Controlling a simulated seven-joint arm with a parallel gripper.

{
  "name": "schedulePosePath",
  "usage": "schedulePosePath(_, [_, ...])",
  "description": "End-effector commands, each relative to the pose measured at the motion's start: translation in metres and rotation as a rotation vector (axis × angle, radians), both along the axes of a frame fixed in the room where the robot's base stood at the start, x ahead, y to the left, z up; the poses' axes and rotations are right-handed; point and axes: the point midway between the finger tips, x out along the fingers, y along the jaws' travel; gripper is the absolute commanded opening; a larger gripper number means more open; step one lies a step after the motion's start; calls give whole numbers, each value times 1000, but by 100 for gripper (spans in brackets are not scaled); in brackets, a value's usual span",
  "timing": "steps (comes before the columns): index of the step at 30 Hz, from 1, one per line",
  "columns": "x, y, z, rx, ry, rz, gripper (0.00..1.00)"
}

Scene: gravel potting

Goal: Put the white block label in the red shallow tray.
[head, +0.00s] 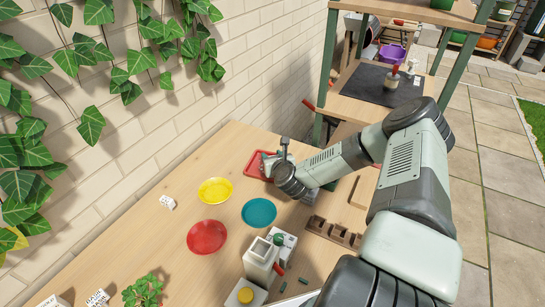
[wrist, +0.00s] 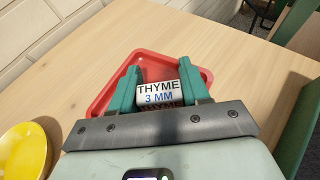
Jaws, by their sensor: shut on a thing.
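The white block label (wrist: 157,92) reads "THYME 3 MM" in the wrist view. My gripper (wrist: 158,76) is shut on it, with one green finger at each side. The red shallow tray (wrist: 150,58) lies just beyond and around the fingers in the picture, and the label overlaps its near part. In the head view the tray (head: 252,160) sits by the wall, with my gripper (head: 274,163) over its right part. The label is too small or hidden to make out there. How high it is above the tray I cannot tell.
A yellow saucer (head: 215,190), a teal saucer (head: 259,212) and a round red saucer (head: 207,236) stand left of and nearer than the tray. Another white block (head: 168,202) lies near the wall. A brown celled tray (head: 333,232) and white containers (head: 260,257) are at the front right.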

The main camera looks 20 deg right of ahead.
Motion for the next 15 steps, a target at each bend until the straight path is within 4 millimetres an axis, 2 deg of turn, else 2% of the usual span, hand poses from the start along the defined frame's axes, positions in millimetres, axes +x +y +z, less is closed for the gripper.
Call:
schedulePosePath(1, [0, 0, -2, 1, 1, 0, 18])
schedulePosePath(2, [0, 0, -1, 0, 0, 0, 51])
schedulePosePath(6, [0, 0, -1, 0, 0, 0, 72])
schedulePosePath(15, [0, 0, 0, 0, 0, 0, 72])
